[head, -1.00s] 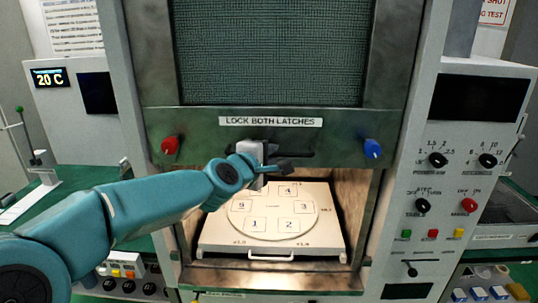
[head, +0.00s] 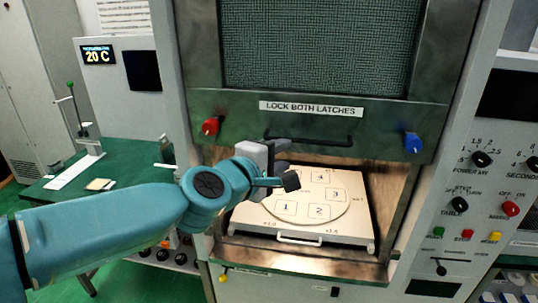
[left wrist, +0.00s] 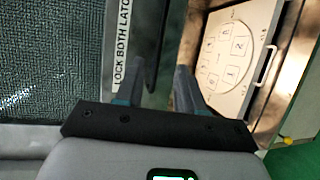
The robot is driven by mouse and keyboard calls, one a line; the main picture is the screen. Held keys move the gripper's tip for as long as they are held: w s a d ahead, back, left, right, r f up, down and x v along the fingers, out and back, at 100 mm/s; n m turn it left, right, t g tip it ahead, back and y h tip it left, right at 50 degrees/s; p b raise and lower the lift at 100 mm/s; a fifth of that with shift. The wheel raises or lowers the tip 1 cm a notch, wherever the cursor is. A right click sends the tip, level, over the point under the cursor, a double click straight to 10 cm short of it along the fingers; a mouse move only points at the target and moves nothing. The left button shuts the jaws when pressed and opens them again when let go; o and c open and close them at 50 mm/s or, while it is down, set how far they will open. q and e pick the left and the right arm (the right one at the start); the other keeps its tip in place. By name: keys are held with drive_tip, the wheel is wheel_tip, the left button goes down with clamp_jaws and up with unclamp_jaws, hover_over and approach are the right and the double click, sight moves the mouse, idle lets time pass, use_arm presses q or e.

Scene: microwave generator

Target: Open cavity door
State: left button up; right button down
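The cavity door (head: 320,60) is a framed mesh window panel with a "LOCK BOTH LATCHES" label. It stands raised, and the cavity below is open. A dark bar handle (head: 325,141) runs across its lower edge. A red latch knob (head: 210,126) and a blue latch knob (head: 413,143) sit at its lower corners. My left gripper (head: 280,172) is in front of the cavity's upper left, just below the handle's left end. In the left wrist view its two fingers (left wrist: 160,85) are apart with nothing held between them. My right gripper is out of view.
Inside the cavity is a white tray (head: 357,230) with a numbered round plate (head: 340,212) and a front handle. A control panel with knobs and buttons (head: 465,236) is at the right. A green bench (head: 125,158) is at the left.

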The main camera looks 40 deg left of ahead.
use_arm(q)
drive_tip(key=v, duration=0.3)
drive_tip(key=shift+s+p, duration=0.35)
drive_tip(key=shift+p, duration=0.05)
drive_tip(key=shift+r, duration=0.1)
